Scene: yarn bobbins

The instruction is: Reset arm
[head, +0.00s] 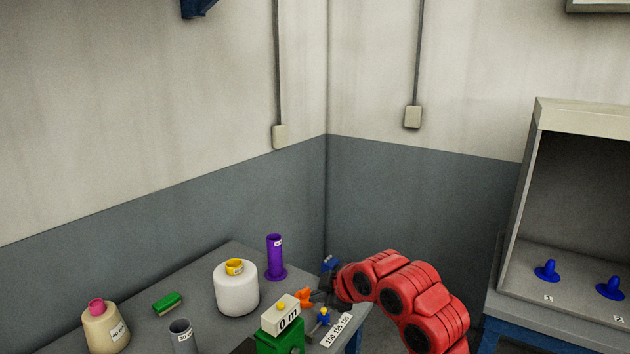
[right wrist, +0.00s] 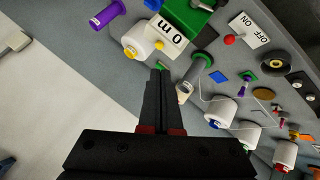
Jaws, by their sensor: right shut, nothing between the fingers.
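My right arm comes in from the right in the head view, and my right gripper (head: 322,296) is at the right side of the bobbin table, partly hidden by the arm's red links. In the right wrist view the fingertips of my right gripper (right wrist: 160,76) are together, with nothing between them. They point toward the tabletop with the bobbins; their height above it is hard to tell. My left gripper is not in view.
The table holds a white bobbin (head: 236,297), a purple tube (head: 275,258), a cream bobbin (head: 105,331), a green block (head: 167,302) and a "0 m" counter (head: 281,317). A grey cabinet (head: 579,125) with blue pegs (head: 547,270) stands right. Walls close the back.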

